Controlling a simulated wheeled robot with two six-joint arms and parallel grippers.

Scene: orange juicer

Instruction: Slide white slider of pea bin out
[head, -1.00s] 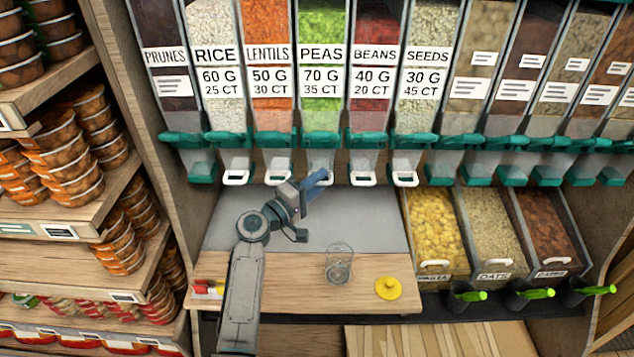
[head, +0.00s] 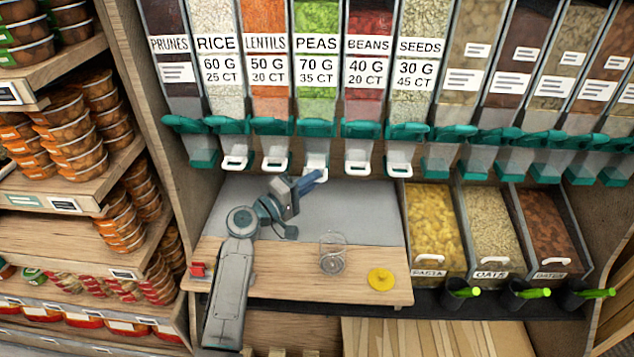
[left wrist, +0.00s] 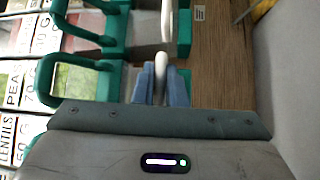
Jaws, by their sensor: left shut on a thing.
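The peas bin (head: 316,100) holds green peas and hangs in the row of dispensers, between the lentils and beans bins. Its white slider (head: 316,160) shows below the teal outlet, partly hidden by my gripper. My left gripper (head: 314,177) reaches up to it from the lower left. In the left wrist view the blue fingers (left wrist: 161,85) are closed on both sides of the white slider's end (left wrist: 160,62). How far the slider is out is hard to tell. My right gripper is not in view.
Neighbouring white sliders, lentils (head: 275,162) and beans (head: 357,163), sit close on both sides. Below, a wooden board (head: 300,285) bears a clear cup (head: 332,262) and a yellow lid (head: 381,279). Open bins such as pasta (head: 430,225) stand at the right.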

